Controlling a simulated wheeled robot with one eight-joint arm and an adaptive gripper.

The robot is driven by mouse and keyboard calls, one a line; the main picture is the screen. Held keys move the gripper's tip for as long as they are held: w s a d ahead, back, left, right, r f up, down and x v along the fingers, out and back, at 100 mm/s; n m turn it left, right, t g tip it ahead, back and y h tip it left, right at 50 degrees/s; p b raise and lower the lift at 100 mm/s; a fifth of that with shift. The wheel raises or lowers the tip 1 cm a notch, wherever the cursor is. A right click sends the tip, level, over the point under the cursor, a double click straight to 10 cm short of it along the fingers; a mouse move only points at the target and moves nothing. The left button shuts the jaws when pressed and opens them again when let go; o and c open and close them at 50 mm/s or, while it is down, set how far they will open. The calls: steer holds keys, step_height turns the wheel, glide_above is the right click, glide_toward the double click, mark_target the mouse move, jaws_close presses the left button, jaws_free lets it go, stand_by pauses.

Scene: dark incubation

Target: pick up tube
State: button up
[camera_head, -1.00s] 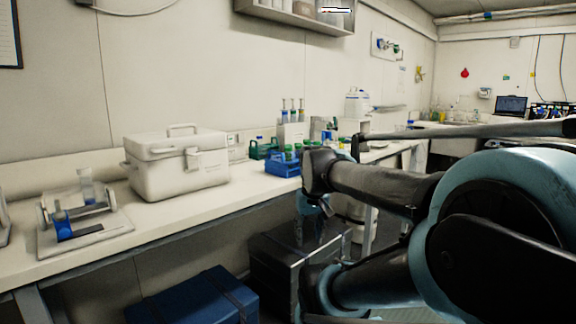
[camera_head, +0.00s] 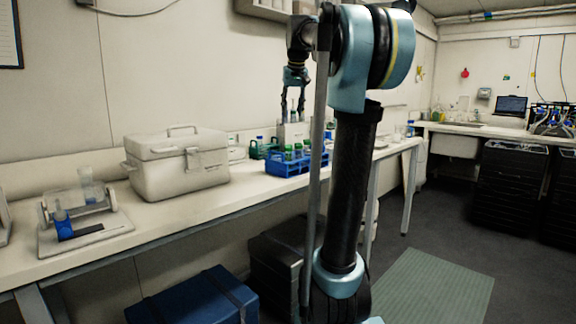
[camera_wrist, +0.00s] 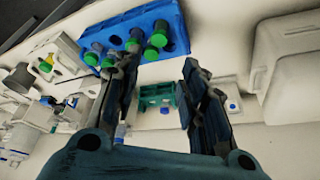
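My gripper (camera_head: 293,116) points down above the bench, over the rack area. In the wrist view my gripper (camera_wrist: 158,75) has its two fingers spread, with nothing between them. A blue rack (camera_head: 281,169) stands on the bench below, holding several green-capped tubes (camera_head: 289,151). In the wrist view the blue rack (camera_wrist: 165,12) is at the top, with green caps (camera_wrist: 159,38) close to the left fingertip. I cannot tell whether that finger touches any tube. A small green rack (camera_wrist: 150,91) shows between the fingers, farther off.
A white cooler box (camera_head: 180,170) stands left of the racks. A roller device (camera_head: 85,225) is farther left. White pipette stand and pipettes (camera_head: 292,133) are behind the blue rack. Blue and black cases (camera_head: 195,297) lie under the bench. Open floor is at right.

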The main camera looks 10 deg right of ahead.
glide_toward(288, 147)
steer(key=w+f, duration=0.1)
steer(key=f, duration=0.1)
steer(key=shift+x, duration=2.95)
jaws_close()
